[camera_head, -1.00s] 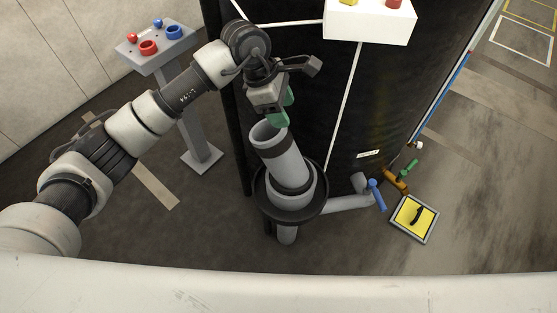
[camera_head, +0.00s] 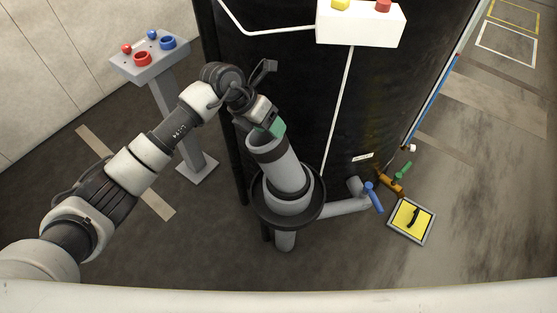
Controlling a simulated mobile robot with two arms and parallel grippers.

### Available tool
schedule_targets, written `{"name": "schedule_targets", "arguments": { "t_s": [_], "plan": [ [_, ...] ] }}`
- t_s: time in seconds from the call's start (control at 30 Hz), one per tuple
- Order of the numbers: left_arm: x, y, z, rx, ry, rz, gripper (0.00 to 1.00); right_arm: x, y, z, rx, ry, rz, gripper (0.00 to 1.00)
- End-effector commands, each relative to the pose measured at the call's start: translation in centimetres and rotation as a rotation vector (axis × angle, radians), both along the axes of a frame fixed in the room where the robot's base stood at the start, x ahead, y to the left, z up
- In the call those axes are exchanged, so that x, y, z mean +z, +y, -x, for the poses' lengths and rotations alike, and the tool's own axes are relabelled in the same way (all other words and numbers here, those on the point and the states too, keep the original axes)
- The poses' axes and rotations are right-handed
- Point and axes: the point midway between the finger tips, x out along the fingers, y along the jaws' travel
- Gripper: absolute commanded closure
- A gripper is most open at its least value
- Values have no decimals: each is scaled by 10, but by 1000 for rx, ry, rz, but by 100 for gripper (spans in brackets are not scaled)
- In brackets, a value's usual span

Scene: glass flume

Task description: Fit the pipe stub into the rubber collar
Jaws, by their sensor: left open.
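The pipe stub (camera_head: 281,168) is a grey, hollow tube whose open top leans toward the upper left of the picture. Its lower end meets a wider grey part inside a wide black ring (camera_head: 318,207). A thin dark band where they meet may be the rubber collar; I cannot tell how deep the stub sits. My left gripper (camera_head: 272,126), with green fingertips, is open right at the stub's upper rim. One finger is partly hidden, and I cannot tell whether it touches the rim. My right gripper is not in view.
A grey stand (camera_head: 150,67) with red and blue parts is at the left. A white box (camera_head: 358,25) with yellow and red buttons is on the dark tank at the top. A side pipe (camera_head: 343,207) with a blue handle and a yellow panel (camera_head: 411,219) are at the right.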

Motion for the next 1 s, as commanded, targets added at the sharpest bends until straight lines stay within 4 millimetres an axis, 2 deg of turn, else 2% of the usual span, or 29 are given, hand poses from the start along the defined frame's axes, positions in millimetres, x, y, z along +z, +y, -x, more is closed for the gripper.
{"name": "schedule_targets", "arguments": {
  "t_s": [0.17, 0.3, 0.6, 0.93, 0.97, 1.0],
  "plan": [
    [-24, -13, 10, -2, 5, 1, 45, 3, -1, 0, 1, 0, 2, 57],
    [-38, -21, 9, -1, 3, 0, 45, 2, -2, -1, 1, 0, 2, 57],
    [-42, -23, 8, -2, 1, 0, 45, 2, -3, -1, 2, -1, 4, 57],
    [-42, -23, 8, -2, 0, 0, 96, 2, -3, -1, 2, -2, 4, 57],
    [-42, -23, 8, -2, 0, -1, 100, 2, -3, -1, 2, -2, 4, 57],
    [-42, -23, 8, -2, -1, 0, 100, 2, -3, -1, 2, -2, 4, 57]
  ]
}}
